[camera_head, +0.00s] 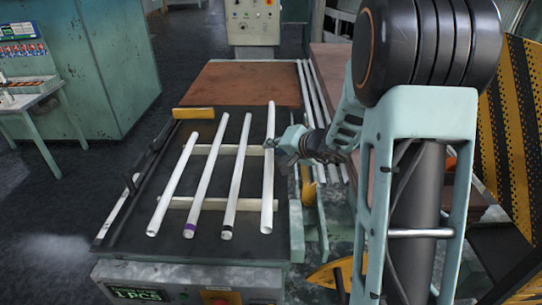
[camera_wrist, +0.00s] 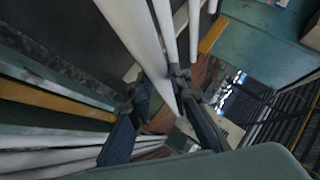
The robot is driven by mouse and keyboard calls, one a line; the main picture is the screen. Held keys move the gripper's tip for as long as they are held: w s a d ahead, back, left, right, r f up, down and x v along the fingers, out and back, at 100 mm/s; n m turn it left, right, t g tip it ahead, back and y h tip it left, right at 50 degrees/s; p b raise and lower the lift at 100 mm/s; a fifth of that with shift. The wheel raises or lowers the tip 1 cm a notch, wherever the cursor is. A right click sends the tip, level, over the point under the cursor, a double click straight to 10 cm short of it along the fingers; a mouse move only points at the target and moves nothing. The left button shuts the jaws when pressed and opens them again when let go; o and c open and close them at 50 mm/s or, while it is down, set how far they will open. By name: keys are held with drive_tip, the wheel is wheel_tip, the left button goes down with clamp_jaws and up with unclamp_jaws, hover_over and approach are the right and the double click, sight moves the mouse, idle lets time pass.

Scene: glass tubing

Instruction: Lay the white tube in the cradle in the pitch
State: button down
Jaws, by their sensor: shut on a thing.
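My gripper (camera_head: 276,144) is shut on a plain white tube (camera_head: 269,180), the rightmost of the row in the head view. This tube runs lengthwise over the right ends of two pale cross rails (camera_head: 185,202), which look like the cradle. I cannot tell whether it rests on them or hangs just above. In the wrist view the held tube (camera_wrist: 140,35) runs between my gripper's dark fingers (camera_wrist: 160,92). To its left lie a purple-banded tube (camera_head: 209,190), a black-banded tube (camera_head: 237,175) and a plain tube (camera_head: 174,182).
A yellow block (camera_head: 193,113) stands at the bed's far left corner. A brown board (camera_head: 240,82) lies behind the dark bed (camera_head: 125,225). Several long pale tubes or rails (camera_head: 318,100) run along the right. A control panel (camera_head: 215,298) is at the front.

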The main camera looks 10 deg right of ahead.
sight(273, 151)
drive_tip(key=shift+w+d+f, duration=0.1)
drive_tip(key=shift+w+f, duration=1.1)
drive_tip(key=shift+f, duration=0.25)
wheel_tip(273, 151, down, 3)
drive_tip(key=shift+w+f+b, duration=0.1)
drive_tip(key=shift+b, duration=0.4)
drive_tip(key=shift+f+b, duration=0.2)
drive_tip(key=shift+b, duration=0.25)
drive_tip(key=shift+f+b, duration=0.35)
drive_tip(key=shift+b, duration=0.4)
drive_tip(key=c, duration=1.8)
unclamp_jaws()
drive_tip(key=shift+o, duration=0.2)
drive_tip(key=shift+r, duration=0.1)
